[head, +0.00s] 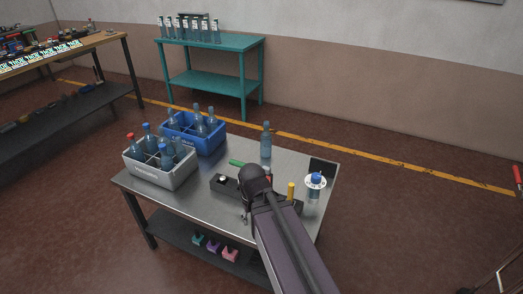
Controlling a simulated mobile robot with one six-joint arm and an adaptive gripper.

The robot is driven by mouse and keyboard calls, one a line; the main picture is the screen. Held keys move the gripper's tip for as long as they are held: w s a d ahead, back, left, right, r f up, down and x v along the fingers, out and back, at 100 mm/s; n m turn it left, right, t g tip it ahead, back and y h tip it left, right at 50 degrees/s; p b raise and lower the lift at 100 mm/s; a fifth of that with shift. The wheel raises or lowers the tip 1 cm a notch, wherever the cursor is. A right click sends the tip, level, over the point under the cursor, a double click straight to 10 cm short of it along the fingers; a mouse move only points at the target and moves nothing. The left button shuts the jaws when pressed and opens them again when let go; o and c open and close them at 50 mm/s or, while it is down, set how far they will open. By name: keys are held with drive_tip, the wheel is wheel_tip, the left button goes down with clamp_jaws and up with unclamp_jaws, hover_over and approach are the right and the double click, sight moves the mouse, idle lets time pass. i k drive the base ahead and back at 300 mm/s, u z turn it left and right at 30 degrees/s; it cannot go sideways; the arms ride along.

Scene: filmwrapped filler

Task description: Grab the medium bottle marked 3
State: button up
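No mark 3 can be read on any bottle at this size. A blue-tinted bottle (266,142) stands upright alone near the back edge of the metal table (205,205). A bottle with a blue cap and a white ring around it (315,188) stands near the right edge. Several bottles, with red or blue caps, stand in a grey crate (160,178). More stand in a blue crate (205,144). My arm reaches over the table from the lower right, its dark joint just in front of the lone bottle in the picture.
A dark box (224,186), a green-handled item (237,163) and a yellow cylinder (291,190) are near my arm. Small coloured items (213,245) lie on the lower shelf. A teal table (210,42) with several bottles stands behind, and a cluttered workbench (60,50) at left.

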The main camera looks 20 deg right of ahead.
sight(266, 136)
drive_tip(key=u, duration=0.05)
drive_tip(key=k, duration=1)
drive_tip(key=z, duration=0.3)
drive_tip(key=i, duration=1.55)
drive_tip(key=z, duration=0.1)
